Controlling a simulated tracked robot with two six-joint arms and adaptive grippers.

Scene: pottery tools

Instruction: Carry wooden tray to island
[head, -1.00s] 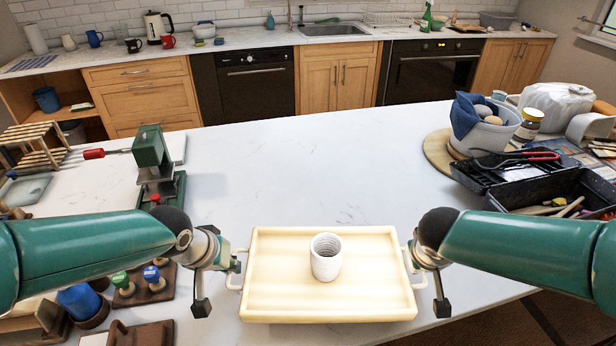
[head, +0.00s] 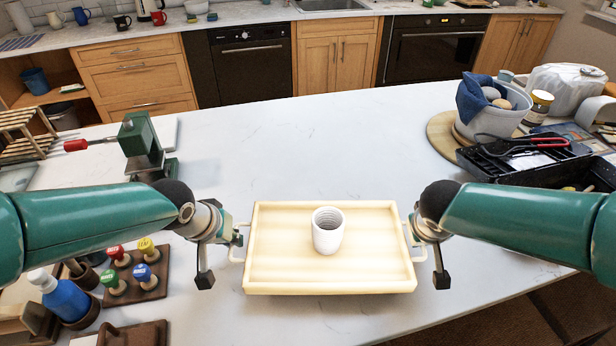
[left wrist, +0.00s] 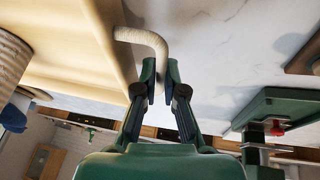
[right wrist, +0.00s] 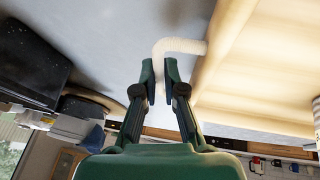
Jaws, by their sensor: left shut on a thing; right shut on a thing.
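The pale wooden tray (head: 330,278) is level in the lower middle of the head view, over the white marble-topped island (head: 290,140). A white ribbed cup (head: 328,230) stands upright on the tray. My left gripper (head: 236,240) is shut on the tray's left handle, and the left wrist view shows its fingers (left wrist: 160,78) around the pale bar. My right gripper (head: 414,243) is shut on the right handle, as the right wrist view (right wrist: 159,78) also shows. I cannot tell exactly how high the tray is above the marble.
At left are a stamp holder (head: 145,290), a blue bottle (head: 66,298) and a green press (head: 140,140). At right are a black toolbox (head: 510,172) and a grey pot (head: 495,125) on a round board. The marble beyond the tray is clear.

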